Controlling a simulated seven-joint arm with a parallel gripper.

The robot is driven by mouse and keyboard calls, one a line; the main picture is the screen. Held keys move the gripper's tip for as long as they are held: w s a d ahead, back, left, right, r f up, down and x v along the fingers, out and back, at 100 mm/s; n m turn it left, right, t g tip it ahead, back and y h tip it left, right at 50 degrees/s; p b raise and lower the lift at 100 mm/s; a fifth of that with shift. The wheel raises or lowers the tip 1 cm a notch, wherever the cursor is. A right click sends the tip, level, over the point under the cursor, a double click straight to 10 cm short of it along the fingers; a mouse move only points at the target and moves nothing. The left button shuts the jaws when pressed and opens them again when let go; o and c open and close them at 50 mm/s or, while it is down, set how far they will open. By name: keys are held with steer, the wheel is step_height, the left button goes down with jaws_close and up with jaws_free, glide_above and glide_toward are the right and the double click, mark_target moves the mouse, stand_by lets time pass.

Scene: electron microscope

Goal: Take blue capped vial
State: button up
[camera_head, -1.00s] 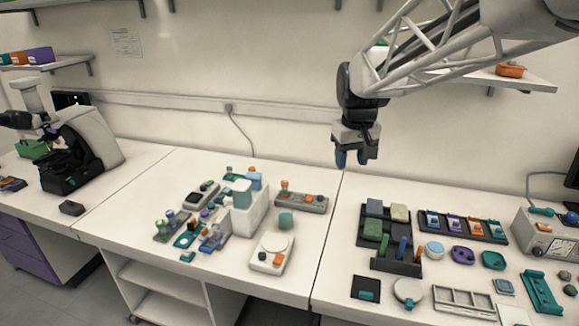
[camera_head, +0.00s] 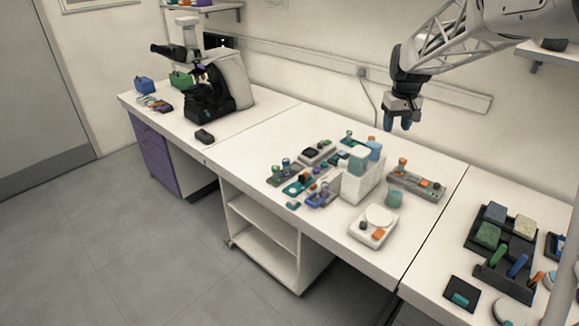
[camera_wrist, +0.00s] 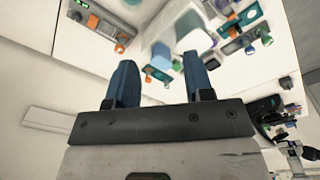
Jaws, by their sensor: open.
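My gripper (camera_head: 397,121) hangs in the air above the back of the middle bench, apart from everything on it. Its two blue fingers are open and empty, and they also show in the wrist view (camera_wrist: 158,62). A grey rack (camera_head: 283,177) on the left of the bench group holds small capped vials. One of them looks blue-capped (camera_head: 286,163), but it is too small to be sure. A long grey block (camera_head: 416,187) with an orange-topped piece stands right of the group. In the wrist view, a rack with small capped pieces (camera_wrist: 245,42) lies beyond the right finger.
A white box (camera_head: 362,186) with pale teal tops stands mid-bench. A white device (camera_head: 373,227) with a round plate sits in front. A microscope (camera_head: 220,85) stands on the left bench. Dark trays (camera_head: 500,240) lie on the right bench. The middle bench's left part is clear.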

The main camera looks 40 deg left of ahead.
steer(key=a+f+n, duration=0.1)
steer(key=a+f, duration=0.2)
steer(key=a, duration=0.4)
steer(key=w+a+f+n, duration=0.1)
steer(key=a+f, duration=0.3)
steer(key=a, duration=0.2)
steer(key=a+f+n, duration=0.1)
steer(key=a+f, duration=0.2)
steer(key=a, duration=0.4)
steer(key=n, duration=0.3)
glide_above(286, 160)
steer(key=shift+g+h, duration=0.3)
steer(key=shift+g, duration=0.1)
step_height(286, 160, down, 13)
steer(key=shift+w+a+f, duration=0.1)
steer(key=shift+f, duration=0.1)
steer(key=shift+f, duration=1.3)
steer(key=shift+f, duration=0.15)
steer(key=shift+f, duration=2.45)
